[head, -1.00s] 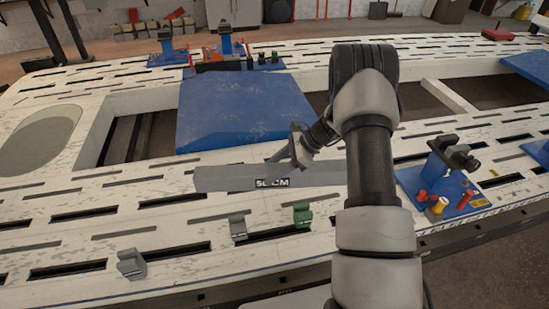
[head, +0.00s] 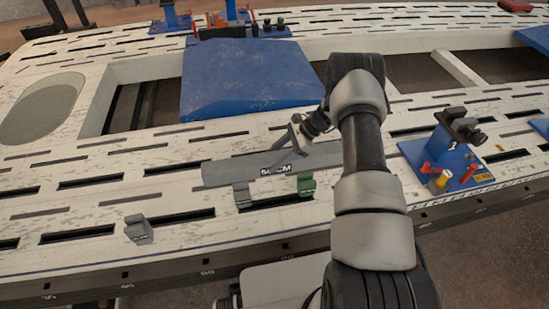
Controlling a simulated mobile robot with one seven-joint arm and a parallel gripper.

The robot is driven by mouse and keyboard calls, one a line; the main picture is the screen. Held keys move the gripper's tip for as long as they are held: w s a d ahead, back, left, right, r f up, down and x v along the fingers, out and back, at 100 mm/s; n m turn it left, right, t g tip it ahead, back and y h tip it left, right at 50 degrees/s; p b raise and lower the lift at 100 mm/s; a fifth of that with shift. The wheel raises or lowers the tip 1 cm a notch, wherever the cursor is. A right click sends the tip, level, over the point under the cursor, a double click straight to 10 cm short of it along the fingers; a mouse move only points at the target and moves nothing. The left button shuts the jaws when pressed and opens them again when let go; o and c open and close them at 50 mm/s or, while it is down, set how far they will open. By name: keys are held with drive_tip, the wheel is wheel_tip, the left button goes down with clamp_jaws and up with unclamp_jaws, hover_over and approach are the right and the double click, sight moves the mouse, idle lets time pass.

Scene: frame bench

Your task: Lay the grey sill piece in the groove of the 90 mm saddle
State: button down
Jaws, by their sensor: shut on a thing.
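The grey sill piece (head: 228,172) is a long flat bar with a black and white length label on its front face. My gripper (head: 291,155) is shut on it near its middle. The bar's right end is hidden behind my arm. In the picture, its lower edge meets the tops of a grey saddle (head: 242,197) and a green saddle (head: 306,186); I cannot tell whether it touches them. A second grey saddle (head: 138,230) stands apart to the left and is empty. No saddle's size marking is readable, so I cannot tell which is 90 mm.
The white slotted bench (head: 90,215) has a raised blue panel (head: 250,80) behind the bar. A blue fixture (head: 455,150) with red and yellow parts stands to the right of my arm. More blue fixtures with tools (head: 235,28) stand at the back. The left bench top is mostly clear.

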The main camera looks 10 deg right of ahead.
drive_tip(key=shift+w+r, duration=0.15)
drive_tip(key=shift+r, duration=0.1)
wheel_tip(320, 180, down, 7)
drive_tip(key=b, duration=0.7)
drive_tip(key=shift+f, duration=0.7)
drive_tip(key=c, duration=1)
unclamp_jaws()
drive_tip(key=shift+o, duration=1)
drive_tip(key=shift+s+d+f, duration=0.1)
drive_tip(key=shift+s+f, duration=0.15)
drive_tip(key=shift+f, duration=0.05)
drive_tip(key=p+v, duration=0.3)
drive_tip(key=v, duration=1.4)
drive_tip(key=shift+w+d+r, duration=0.15)
drive_tip(key=shift+d+r, duration=0.05)
drive_tip(key=shift+r, duration=0.1)
